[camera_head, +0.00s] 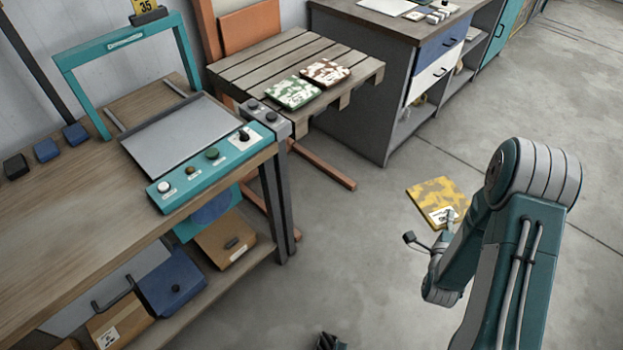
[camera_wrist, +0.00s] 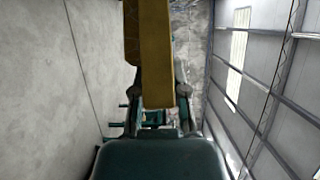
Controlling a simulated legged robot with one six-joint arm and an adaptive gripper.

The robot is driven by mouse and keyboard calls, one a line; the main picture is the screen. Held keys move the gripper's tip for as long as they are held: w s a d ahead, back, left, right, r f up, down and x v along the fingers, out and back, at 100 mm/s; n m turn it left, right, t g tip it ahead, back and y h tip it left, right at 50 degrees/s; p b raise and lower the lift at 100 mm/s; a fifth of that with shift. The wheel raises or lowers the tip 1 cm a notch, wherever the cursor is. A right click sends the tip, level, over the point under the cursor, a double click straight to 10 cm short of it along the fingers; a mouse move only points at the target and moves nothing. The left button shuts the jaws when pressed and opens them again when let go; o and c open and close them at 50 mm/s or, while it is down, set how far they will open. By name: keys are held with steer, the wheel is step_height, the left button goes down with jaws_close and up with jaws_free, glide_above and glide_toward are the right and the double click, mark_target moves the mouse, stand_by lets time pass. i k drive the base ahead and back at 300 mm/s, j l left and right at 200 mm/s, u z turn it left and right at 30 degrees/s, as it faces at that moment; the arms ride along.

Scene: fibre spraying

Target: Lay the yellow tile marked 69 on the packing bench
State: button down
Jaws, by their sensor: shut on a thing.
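The yellow tile (camera_head: 436,193) has a mottled face and a white label, whose number is too small to read. My gripper (camera_head: 447,222) is shut on its near edge and holds it over the concrete floor, right of the benches. In the wrist view the tile (camera_wrist: 152,55) shows nearly edge-on between the fingers of my gripper (camera_wrist: 156,97). A wooden bench (camera_head: 50,215) with a teal-framed machine stands at the left; I cannot tell from any sign that it is the packing bench.
A slatted pallet stand (camera_head: 255,70) holds a green tile (camera_head: 293,92) and a red-brown tile (camera_head: 325,72).

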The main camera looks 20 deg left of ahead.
mark_target(55, 228)
steer(key=k+u, duration=0.35)
steer(key=k+j+u, duration=0.35)
steer(key=l+u, duration=0.1)
steer(key=u, duration=1.15)
steer(key=k+j, duration=0.05)
